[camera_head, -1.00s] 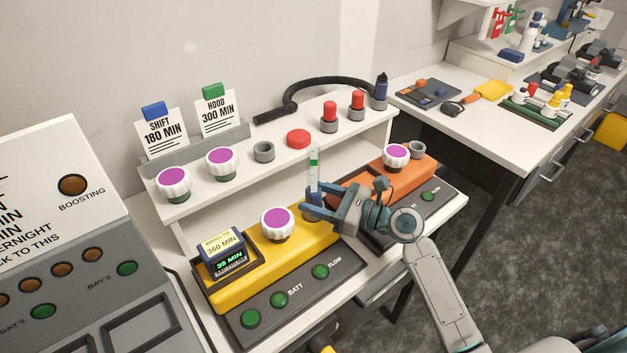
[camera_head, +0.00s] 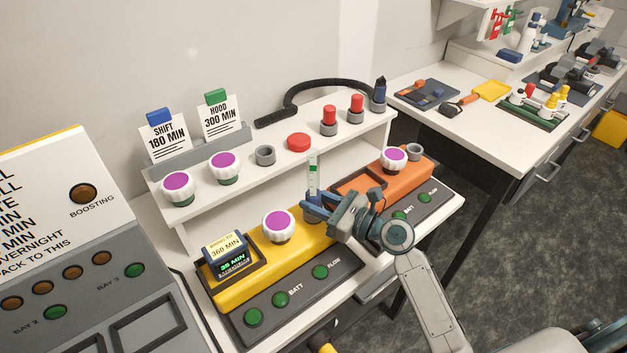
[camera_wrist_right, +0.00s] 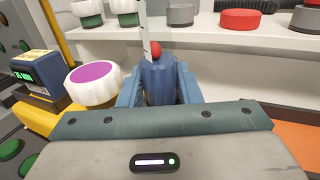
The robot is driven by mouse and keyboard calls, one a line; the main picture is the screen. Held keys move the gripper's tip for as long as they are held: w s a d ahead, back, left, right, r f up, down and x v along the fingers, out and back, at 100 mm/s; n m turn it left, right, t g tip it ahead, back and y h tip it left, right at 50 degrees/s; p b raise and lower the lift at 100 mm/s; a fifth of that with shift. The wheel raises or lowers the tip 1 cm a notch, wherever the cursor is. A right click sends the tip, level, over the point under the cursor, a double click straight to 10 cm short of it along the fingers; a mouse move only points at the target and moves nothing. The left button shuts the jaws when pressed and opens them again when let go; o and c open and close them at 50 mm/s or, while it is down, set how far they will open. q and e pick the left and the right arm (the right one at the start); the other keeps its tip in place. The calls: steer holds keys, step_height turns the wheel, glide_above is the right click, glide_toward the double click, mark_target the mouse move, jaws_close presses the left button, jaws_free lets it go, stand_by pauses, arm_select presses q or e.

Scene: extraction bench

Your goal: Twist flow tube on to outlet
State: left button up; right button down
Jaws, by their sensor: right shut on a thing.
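The flow tube (camera_head: 313,172) stands upright at the right end of the yellow unit (camera_head: 290,252). It is a clear tube with a green band and a blue base. My right gripper (camera_head: 314,205) is shut on its blue base. In the right wrist view the blue base (camera_wrist_right: 160,82) sits between my fingers, with a red ball (camera_wrist_right: 155,48) low in the clear tube. The outlet under the base is hidden, so I cannot tell how the tube is seated. My left gripper is not in view.
A white knob with a purple top (camera_head: 279,226) stands just left of the tube. An orange unit (camera_head: 407,176) lies to the right. The white shelf (camera_head: 240,196) behind holds knobs, red caps (camera_head: 299,142) and sign cards. A grey panel (camera_head: 90,285) stands at left.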

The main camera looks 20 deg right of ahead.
steer(key=m+t+h+p, duration=0.1)
steer(key=p, duration=0.1)
steer(key=m+t+h+p, duration=0.1)
steer(key=h+p, duration=0.1)
steer(key=m+t+h+p, duration=0.1)
steer(key=p, duration=0.1)
steer(key=shift+s+a+r+m+h, duration=0.2)
steer(key=shift+r+m+h, duration=0.1)
steer(key=shift+h, duration=0.1)
steer(key=shift+f+m+t+h+p, duration=0.3)
steer(key=shift+m+h+p, duration=0.2)
steer(key=shift+h, duration=0.2)
steer(key=shift+f, duration=0.15)
steer(key=c, duration=0.9)
jaws_free()
steer(key=shift+w, duration=0.1)
steer(key=shift+c, duration=0.2)
